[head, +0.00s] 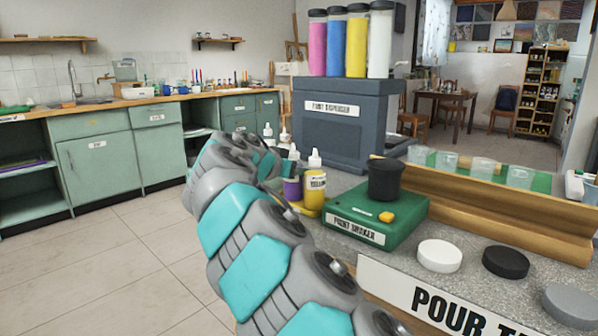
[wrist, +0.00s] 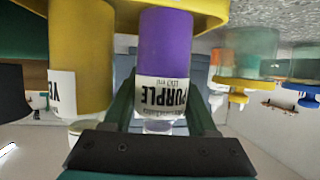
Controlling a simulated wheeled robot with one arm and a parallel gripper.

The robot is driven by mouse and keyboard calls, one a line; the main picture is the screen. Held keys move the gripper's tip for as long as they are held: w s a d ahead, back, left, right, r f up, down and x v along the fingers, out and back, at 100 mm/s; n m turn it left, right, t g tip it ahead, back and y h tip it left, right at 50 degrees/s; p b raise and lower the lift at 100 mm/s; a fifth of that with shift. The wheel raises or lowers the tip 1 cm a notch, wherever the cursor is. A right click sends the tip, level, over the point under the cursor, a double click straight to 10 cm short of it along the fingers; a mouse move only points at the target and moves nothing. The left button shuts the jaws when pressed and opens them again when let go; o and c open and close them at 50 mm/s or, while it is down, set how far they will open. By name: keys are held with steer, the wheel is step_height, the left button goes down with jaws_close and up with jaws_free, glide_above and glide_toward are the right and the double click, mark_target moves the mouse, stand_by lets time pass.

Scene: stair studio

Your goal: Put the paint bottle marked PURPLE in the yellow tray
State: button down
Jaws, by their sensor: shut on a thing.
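The purple paint bottle (wrist: 166,45) shows its PURPLE label in the wrist view, which is upside down. My gripper (wrist: 158,98) is shut on it, one finger on each side. In the head view the purple bottle (head: 291,189) is partly hidden beside my arm. A yellow paint bottle (head: 315,187) with a white nozzle stands right beside it. The yellow bottle also shows close by in the wrist view (wrist: 82,55). A yellow band (wrist: 125,14) lies at the bottles' bases; I cannot tell whether it is the yellow tray or whether the purple bottle touches it.
A green paint shaker (head: 378,218) with a black cup (head: 386,180) stands right of the bottles. Behind is a dark paint dispenser (head: 340,120) with several colour tubes. A wooden rack (head: 500,205) with clear cups runs along the right. Round lids (head: 439,256) lie in front.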

steer(key=shift+c, duration=2.4)
jaws_free()
steer(key=shift+s+a+r, duration=0.1)
steer(key=shift+s+r, duration=0.05)
steer(key=b+v, duration=0.1)
steer(key=v, duration=1)
steer(key=shift+s+r, duration=0.15)
steer(key=shift+s, duration=0.15)
steer(key=shift+a, duration=0.1)
